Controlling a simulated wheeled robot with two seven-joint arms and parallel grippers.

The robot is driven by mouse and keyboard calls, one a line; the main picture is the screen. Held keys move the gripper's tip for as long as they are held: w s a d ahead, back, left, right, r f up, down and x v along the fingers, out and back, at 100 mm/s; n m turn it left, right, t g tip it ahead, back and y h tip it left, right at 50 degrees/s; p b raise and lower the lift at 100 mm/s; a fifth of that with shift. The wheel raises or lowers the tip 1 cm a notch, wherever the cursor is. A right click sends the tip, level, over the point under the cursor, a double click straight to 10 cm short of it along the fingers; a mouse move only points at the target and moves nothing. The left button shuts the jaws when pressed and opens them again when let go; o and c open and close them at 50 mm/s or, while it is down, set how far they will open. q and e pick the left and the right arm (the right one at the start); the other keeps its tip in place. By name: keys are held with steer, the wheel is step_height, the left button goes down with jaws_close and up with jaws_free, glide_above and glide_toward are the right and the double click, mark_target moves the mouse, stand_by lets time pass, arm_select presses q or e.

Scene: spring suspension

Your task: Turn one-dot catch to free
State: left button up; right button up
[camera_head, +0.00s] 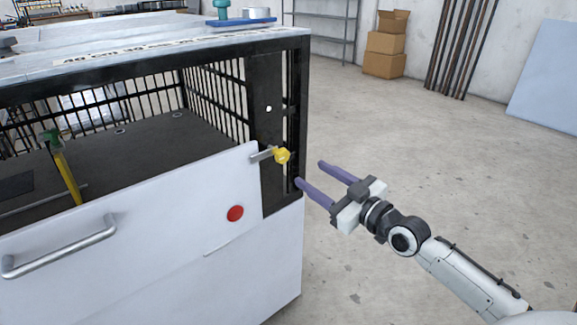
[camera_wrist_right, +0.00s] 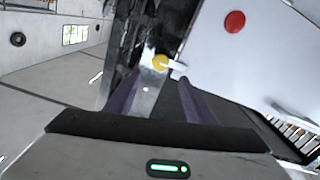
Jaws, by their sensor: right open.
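The catch (camera_head: 282,155) has a yellow knob and a short grey lever pointing left, which reaches over the top right corner of the white panel (camera_head: 150,215). One white dot (camera_head: 268,108) marks the dark post above it. My right gripper (camera_head: 309,172) is open and empty, its two purple fingers pointing at the catch from the right and a little below. In the right wrist view the yellow knob (camera_wrist_right: 160,63) shows between the fingertips, slightly beyond them; I see no contact. My left gripper is not in view.
The white panel carries a red disc (camera_head: 235,213) and a bar handle (camera_head: 62,247). A yellow rod with a green top (camera_head: 66,170) stands inside the barred cage. A blue tray (camera_head: 240,22) sits on the top. The floor at right is clear, with cardboard boxes (camera_head: 384,55) far behind.

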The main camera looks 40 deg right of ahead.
mark_target(284, 156)
steer(key=w, duration=0.6)
steer(key=w+a, duration=0.1)
steer(key=w, duration=0.3)
steer(key=shift+b, duration=0.3)
jaws_close()
